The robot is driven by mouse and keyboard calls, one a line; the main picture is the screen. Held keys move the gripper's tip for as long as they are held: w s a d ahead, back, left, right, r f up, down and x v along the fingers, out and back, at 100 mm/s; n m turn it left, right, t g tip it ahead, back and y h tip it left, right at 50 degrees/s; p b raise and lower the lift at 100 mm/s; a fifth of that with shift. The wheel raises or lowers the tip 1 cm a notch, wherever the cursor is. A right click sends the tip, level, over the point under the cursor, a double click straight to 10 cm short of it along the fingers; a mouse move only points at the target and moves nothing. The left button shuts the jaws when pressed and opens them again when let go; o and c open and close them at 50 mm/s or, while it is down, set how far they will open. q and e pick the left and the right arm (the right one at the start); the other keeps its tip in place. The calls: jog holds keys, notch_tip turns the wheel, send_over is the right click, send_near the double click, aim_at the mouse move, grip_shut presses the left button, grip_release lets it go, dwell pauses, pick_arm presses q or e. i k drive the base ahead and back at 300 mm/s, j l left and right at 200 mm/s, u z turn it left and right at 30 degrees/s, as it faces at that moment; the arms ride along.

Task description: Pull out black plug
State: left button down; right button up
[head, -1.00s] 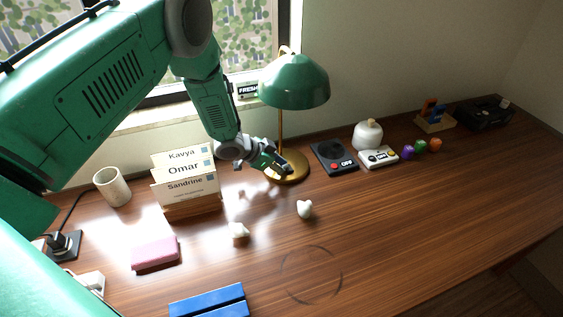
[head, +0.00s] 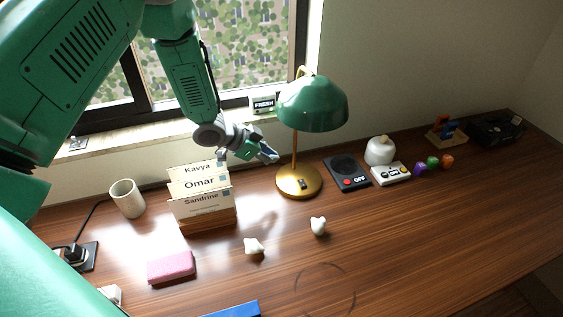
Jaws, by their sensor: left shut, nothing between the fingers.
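The black plug (head: 75,254) sits in a dark socket plate (head: 91,258) on the desk at the far left, with its black cord running up behind it. My green arm passes close by in the picture, and its lower edge comes near the plug. My left gripper (head: 268,155) is shut and empty. It is in the air just left of the green lamp, above and right of the name cards, far to the right of the plug. My right gripper is not in view.
A green lamp (head: 312,104) with a brass base stands beside the gripper. Name cards (head: 203,200), a cup (head: 127,198), a pink block (head: 171,267) and two small white pieces (head: 318,226) are on the desk (head: 430,230). Its right front is clear.

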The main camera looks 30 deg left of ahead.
aim_at(75, 255)
jog(key=k+l, duration=0.8)
jog(key=k, duration=0.05)
